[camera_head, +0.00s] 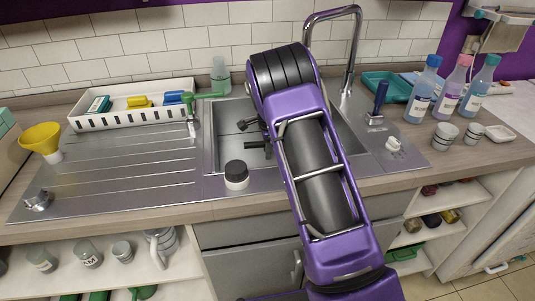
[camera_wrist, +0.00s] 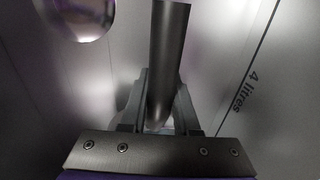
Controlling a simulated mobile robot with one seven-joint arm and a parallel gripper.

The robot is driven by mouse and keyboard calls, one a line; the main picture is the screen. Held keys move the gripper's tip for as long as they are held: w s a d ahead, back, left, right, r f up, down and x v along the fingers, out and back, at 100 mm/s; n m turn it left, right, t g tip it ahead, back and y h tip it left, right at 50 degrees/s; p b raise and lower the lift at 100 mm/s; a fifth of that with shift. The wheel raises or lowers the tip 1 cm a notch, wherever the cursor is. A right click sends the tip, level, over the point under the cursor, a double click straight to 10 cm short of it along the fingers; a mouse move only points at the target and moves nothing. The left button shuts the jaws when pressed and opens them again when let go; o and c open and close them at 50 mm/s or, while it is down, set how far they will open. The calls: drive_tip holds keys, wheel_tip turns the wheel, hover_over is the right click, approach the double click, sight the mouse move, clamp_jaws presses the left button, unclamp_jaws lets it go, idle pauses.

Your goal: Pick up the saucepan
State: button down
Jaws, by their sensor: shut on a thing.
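A dark grey rounded bar, which looks like the saucepan's handle (camera_wrist: 170,45), runs between the fingers of my gripper (camera_wrist: 161,95) in the wrist view. The fingers are shut on it from both sides. The rest of the saucepan cannot be made out. In the head view my purple arm covers much of the steel sink basin (camera_head: 227,128). Small dark parts (camera_head: 257,145) show beside the arm in the basin; I cannot tell whether they belong to my gripper or the pan.
Metal walls surround my gripper; one bears "4 litres" (camera_wrist: 245,92). A tall tap (camera_head: 356,45) stands behind the sink. A black-lidded jar (camera_head: 236,176) is at the front rim. A white rack (camera_head: 130,121) stands left, bottles (camera_head: 423,92) right. The ribbed drainer (camera_head: 120,160) is mostly clear.

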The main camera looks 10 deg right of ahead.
drive_tip(key=shift+w+r+p, duration=0.1)
drive_tip(key=shift+r+p, duration=0.35)
drive_tip(key=shift+r, duration=3.15)
drive_tip(key=shift+r, duration=0.1)
